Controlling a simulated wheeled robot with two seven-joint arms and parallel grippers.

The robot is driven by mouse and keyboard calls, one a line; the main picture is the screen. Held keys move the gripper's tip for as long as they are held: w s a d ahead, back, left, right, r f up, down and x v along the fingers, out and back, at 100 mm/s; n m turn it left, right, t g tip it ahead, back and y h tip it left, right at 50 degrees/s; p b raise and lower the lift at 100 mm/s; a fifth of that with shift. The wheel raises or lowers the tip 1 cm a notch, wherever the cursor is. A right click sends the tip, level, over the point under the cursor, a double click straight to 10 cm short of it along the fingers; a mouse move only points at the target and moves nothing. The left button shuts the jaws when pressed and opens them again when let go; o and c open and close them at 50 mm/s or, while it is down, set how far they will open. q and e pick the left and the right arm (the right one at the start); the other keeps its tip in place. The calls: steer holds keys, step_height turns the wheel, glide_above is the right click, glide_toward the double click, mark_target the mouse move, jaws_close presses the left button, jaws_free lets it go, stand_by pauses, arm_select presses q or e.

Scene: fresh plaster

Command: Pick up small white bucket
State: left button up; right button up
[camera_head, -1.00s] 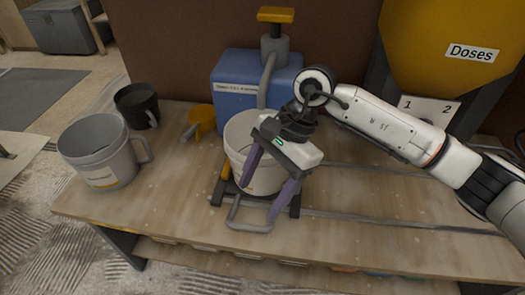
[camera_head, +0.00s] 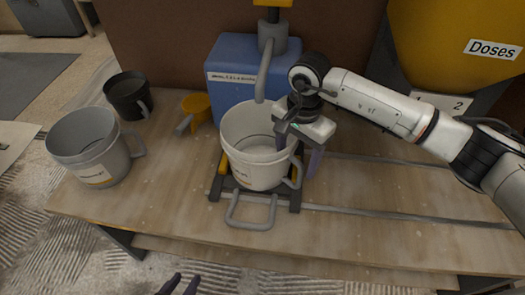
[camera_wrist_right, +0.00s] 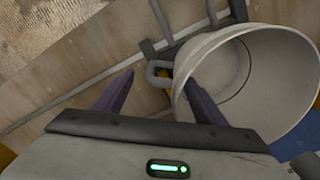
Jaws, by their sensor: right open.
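The small white bucket (camera_head: 252,168) stands upright on a dark sliding carriage under the spout of a blue pump, on the wooden bench. Its side handle faces right and toward me. My right gripper (camera_head: 300,150) is open at the bucket's right side. In the right wrist view the bucket (camera_wrist_right: 285,110) fills the right, and the open fingers (camera_wrist_right: 161,98) show nothing gripped. One finger overlaps the bucket's rim and the handle shows between the fingers; contact is unclear. My left gripper (camera_head: 180,285) shows only dark fingertips, apart and empty, at the bottom edge.
A larger grey bucket (camera_head: 88,150), a black bucket (camera_head: 127,97) and a yellow scoop (camera_head: 196,107) stand to the left. The blue pump (camera_head: 230,70) is close behind the bucket. A yellow hopper (camera_head: 455,45) stands back right. Bench at front right is clear.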

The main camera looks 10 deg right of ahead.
steer(key=shift+f, duration=0.9)
steer(key=shift+c, duration=0.4)
steer(key=shift+r, duration=0.1)
steer(key=c, duration=1.3)
